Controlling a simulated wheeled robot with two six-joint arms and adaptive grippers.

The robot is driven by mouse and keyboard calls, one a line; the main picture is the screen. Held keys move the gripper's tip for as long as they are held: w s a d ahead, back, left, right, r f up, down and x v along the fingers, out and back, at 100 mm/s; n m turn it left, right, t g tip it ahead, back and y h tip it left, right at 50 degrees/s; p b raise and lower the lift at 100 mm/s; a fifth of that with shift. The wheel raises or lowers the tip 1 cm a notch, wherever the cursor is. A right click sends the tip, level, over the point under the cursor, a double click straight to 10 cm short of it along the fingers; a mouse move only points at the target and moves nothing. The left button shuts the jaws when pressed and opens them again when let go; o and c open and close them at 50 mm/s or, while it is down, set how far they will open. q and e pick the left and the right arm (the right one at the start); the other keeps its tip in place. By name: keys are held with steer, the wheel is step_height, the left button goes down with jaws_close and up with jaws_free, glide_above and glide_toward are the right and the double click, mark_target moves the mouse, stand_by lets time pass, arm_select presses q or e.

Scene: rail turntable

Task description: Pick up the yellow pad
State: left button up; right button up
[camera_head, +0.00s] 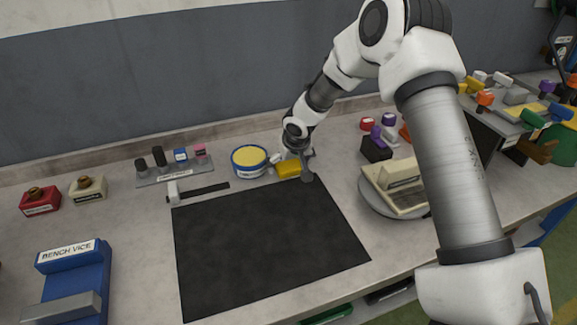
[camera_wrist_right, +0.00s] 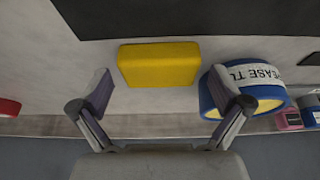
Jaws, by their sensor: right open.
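The yellow pad (camera_head: 288,169) is a small block lying on the bench, just beyond the far edge of the black mat. My right gripper (camera_head: 298,165) is over it and partly hides it in the head view. In the right wrist view the yellow pad (camera_wrist_right: 159,64) lies flat ahead of the open fingers, roughly centred between them. My right gripper (camera_wrist_right: 162,88) is open and empty. The right finger overlaps the picture of a blue-rimmed round tin. My left gripper is in neither view.
The blue round tin (camera_head: 249,160) with a yellow top stands close beside the pad. The black mat (camera_head: 260,245) fills the bench middle. A hammer (camera_head: 195,192) lies at its far edge. A round turntable (camera_head: 370,200) carrying a beige object is at right. A blue bench vice (camera_head: 75,280) is front left.

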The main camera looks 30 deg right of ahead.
steer(key=shift+s+r, duration=0.1)
steer(key=shift+c, duration=0.7)
steer(key=shift+s, duration=0.1)
steer(key=c, duration=0.9)
steer(key=shift+o, duration=0.2)
